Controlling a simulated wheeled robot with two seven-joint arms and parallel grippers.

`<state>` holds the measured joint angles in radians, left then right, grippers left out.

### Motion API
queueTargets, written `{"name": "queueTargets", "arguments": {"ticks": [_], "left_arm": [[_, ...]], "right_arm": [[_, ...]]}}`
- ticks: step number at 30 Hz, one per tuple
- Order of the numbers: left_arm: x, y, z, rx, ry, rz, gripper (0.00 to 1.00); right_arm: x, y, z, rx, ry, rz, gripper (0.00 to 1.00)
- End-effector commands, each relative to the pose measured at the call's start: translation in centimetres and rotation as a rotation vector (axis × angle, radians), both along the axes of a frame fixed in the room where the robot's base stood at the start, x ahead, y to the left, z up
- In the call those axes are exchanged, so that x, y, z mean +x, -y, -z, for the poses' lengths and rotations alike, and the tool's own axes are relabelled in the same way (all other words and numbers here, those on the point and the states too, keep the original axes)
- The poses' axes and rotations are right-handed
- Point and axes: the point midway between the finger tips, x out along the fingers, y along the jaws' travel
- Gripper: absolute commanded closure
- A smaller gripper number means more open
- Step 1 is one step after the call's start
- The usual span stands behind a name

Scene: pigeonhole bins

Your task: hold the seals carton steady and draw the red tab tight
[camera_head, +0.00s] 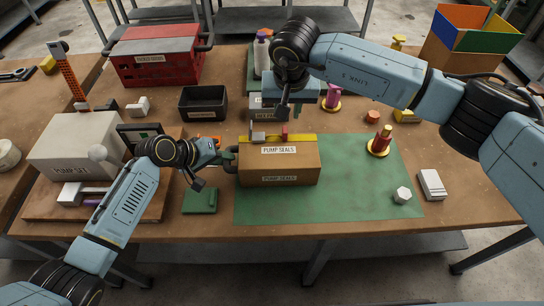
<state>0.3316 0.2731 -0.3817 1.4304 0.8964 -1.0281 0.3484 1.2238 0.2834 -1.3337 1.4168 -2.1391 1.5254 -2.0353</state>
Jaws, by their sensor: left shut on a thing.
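The brown seals carton (279,170), labelled PUMP SEALS, sits upright on the green mat (340,205). A yellow strap (303,138) runs across its top, with a grey buckle-like piece (258,138). The small red tab (284,132) stands up near the strap's middle. My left gripper (230,160) is at the carton's left side, shut on it; its fingertips are partly hidden against the carton. My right gripper (284,108) hangs above and behind the tab, apart from it as far as I can see. Its fingers are dark and overlapping, so their opening is unclear.
A black bin (203,101) and red crate (157,61) stand behind left. The PUMP SET box (77,145) is at left. A red peg on a yellow base (379,144), a white hex nut (403,195) and a white block (432,185) lie right. The mat's front right is mostly clear.

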Motion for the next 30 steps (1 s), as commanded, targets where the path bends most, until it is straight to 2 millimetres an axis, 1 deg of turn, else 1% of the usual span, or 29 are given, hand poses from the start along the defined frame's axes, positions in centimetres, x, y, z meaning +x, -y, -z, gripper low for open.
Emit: {"name": "queueTargets", "arguments": {"ticks": [4,8,15,21,25,30], "left_arm": [[0.1,0.0,-0.1,-0.001,0.002,-0.001,1.0],[0.1,0.0,-0.1,-0.001,0.002,-0.001,1.0],[0.0,0.0,-0.1,-0.001,0.002,-0.001,1.0],[0.0,0.0,-0.1,-0.001,0.001,0.0,1.0],[0.0,0.0,-0.1,-0.001,0.001,0.0,1.0],[0.0,0.0,-0.1,-0.001,0.001,0.0,1.0]], "right_arm": [[0.1,0.0,0.5,-0.013,-0.001,-0.031,0.73],[0.4,0.0,1.8,-0.013,-0.002,-0.031,0.73],[1.2,0.0,5.2,-0.011,-0.003,-0.028,0.73],[1.9,0.0,7.4,-0.012,-0.001,-0.029,0.73],[2.1,-0.1,8.3,-0.012,0.0,-0.029,0.73],[2.2,0.0,8.7,-0.012,0.0,-0.029,0.73]]}}
